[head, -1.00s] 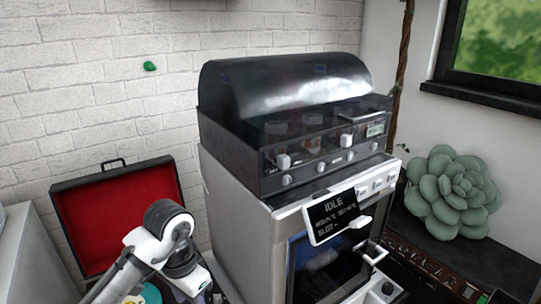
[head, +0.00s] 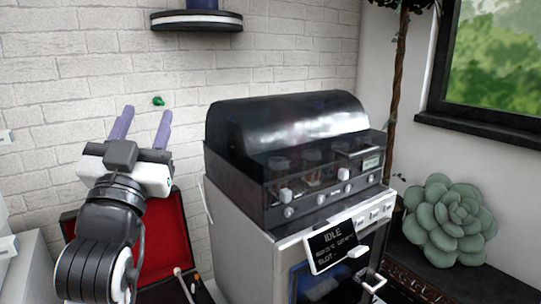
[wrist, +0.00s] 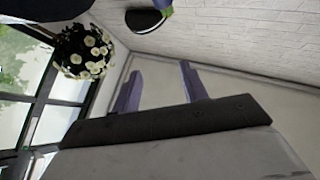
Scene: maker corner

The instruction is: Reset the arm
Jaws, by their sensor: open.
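My gripper (head: 143,124) is raised at the left in the head view, in front of the white brick wall. Its two purple fingers point up and stand apart, with nothing between them. In the wrist view my gripper (wrist: 160,88) also shows its two purple fingers spread and empty, with the wall and ceiling area beyond. My white and black arm rises from the bottom left, in front of the open red-lined case.
A dark machine with a domed cover (head: 290,128) stands on a grey cabinet, with an "IDLE" sign (head: 333,246) on its front. The red-lined case (head: 165,240) lies open behind my arm. A round shelf (head: 197,21) is on the wall. A succulent (head: 445,222) stands at right.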

